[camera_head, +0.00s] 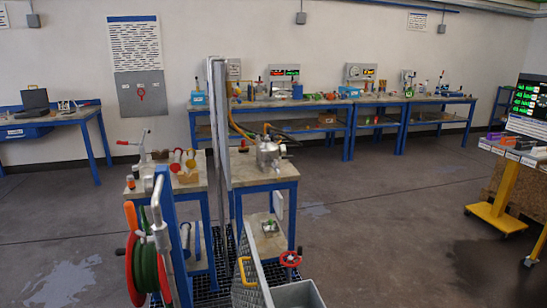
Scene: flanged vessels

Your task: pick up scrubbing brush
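I cannot make out a scrubbing brush with certainty in the head view; the objects on the tables are small. Several small items, some red and some tan, lie on the near left worktable (200,186), and any brush among them cannot be told apart. Neither of my grippers shows in this view.
A steel flanged vessel (268,154) stands on the near right worktable (285,172). A green hose reel (147,268), a red handwheel (290,259) and a grey bin (298,294) are in front. Blue benches line the back wall. A yellow stand (500,210) is right; the centre-right floor is clear.

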